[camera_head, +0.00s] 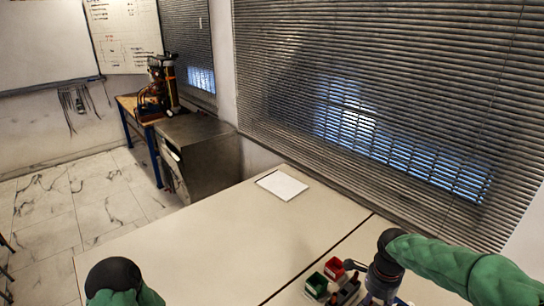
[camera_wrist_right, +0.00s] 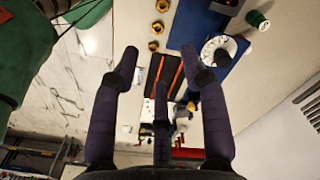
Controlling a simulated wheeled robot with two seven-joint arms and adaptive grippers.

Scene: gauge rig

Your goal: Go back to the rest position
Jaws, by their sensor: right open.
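My right gripper (camera_wrist_right: 160,66) shows in the right wrist view with its two dark fingers spread wide apart and nothing held between them. In the head view my green right arm comes in from the right edge and bends down beside the small bins; its gripper end is cut off by the bottom edge. Only a rounded black and green part of my left arm shows at the bottom left of the head view. My left gripper is not visible.
Red (camera_head: 334,268) and green (camera_head: 317,284) bins stand on the pale table (camera_head: 215,235), near my right arm. A white sheet (camera_head: 282,185) lies farther back. Brass nuts (camera_wrist_right: 157,27), a dark orange-striped panel (camera_wrist_right: 166,74) and a blue mat (camera_wrist_right: 238,50) show beyond the fingers.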

